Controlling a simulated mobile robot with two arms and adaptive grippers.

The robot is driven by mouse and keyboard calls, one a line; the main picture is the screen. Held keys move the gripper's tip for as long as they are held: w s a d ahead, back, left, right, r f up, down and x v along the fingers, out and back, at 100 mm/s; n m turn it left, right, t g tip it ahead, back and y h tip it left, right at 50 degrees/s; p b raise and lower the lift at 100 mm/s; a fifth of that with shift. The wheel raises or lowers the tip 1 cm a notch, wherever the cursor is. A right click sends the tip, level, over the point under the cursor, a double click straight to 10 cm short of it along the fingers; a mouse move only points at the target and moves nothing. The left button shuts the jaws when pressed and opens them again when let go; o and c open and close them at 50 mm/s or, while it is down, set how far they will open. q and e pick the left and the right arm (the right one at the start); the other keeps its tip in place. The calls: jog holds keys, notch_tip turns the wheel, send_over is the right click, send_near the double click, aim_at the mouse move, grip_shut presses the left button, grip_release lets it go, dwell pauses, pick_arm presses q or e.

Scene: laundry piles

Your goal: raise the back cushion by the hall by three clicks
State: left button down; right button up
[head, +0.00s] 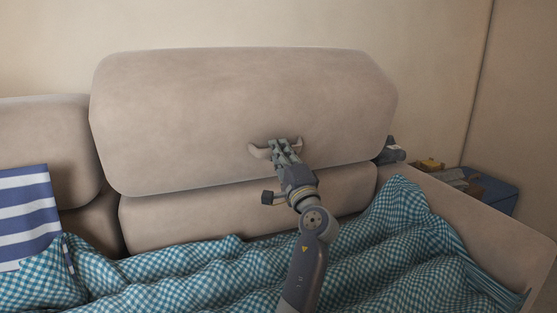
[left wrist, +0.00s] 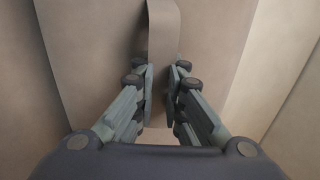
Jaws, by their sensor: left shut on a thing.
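The raised back cushion (head: 230,110) is a large beige block at the centre of the head view. It stands higher than the cushion on its left. A small beige strap (head: 259,151) sticks out of its lower front face. My left gripper (head: 285,147) is shut on this strap. In the left wrist view the strap (left wrist: 164,35) hangs down between the two fingers of my left gripper (left wrist: 160,92). My right gripper is not in view.
A lower back cushion (head: 40,135) stands at the left, with a blue and white striped cloth (head: 28,215) over it. A teal checked blanket (head: 190,272) covers the seat. The sofa arm (head: 480,215) is at the right, with a blue box (head: 490,188) behind it.

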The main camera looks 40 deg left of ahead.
pick_arm(q)
jog(key=shift+s+d+f+b, duration=0.1)
jog(key=shift+d+f+b, duration=0.1)
jog(key=shift+f+b, duration=0.3)
jog(key=c, duration=1.7)
grip_release()
jog(key=shift+r, duration=0.2)
